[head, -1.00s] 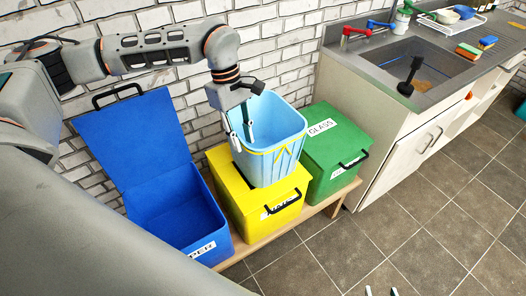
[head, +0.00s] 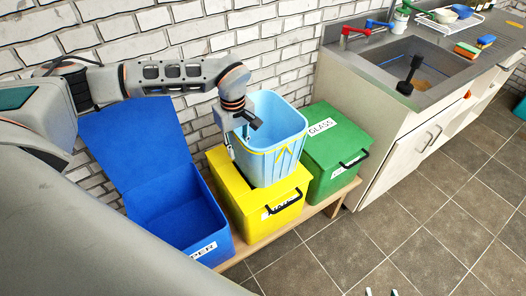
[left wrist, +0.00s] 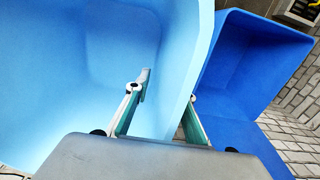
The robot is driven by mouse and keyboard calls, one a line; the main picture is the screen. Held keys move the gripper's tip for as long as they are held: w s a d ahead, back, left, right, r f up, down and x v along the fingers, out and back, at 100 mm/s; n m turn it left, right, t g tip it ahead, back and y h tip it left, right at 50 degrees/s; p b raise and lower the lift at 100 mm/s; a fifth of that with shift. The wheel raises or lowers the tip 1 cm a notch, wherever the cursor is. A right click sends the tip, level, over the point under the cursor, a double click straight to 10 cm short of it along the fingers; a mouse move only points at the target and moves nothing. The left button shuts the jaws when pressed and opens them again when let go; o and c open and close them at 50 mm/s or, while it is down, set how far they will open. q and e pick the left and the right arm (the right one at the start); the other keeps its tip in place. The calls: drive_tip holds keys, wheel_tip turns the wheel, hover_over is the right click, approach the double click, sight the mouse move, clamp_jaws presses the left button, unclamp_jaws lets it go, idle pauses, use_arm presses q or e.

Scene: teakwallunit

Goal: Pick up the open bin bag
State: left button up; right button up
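The open bin bag (head: 270,150) is light blue and bucket-shaped, with a yellow band around its side. It stands upright on the yellow box (head: 231,198). My left gripper (head: 238,143) points down at the bag's left rim. In the left wrist view the gripper (left wrist: 168,90) is open, with one finger inside the bag (left wrist: 95,60) and the other outside. The bag's wall lies between them; I cannot tell whether either finger touches it.
A blue box (head: 178,221) with its lid raised stands left of the yellow box. A closed green box (head: 327,163) labelled GLASS stands to the right. All are on a low wooden bench (head: 338,203) against a brick wall. A sink counter (head: 372,105) is further right.

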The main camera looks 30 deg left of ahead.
use_arm(q)
drive_tip(key=shift+f, duration=0.2)
clamp_jaws()
drive_tip(key=shift+s, duration=0.1)
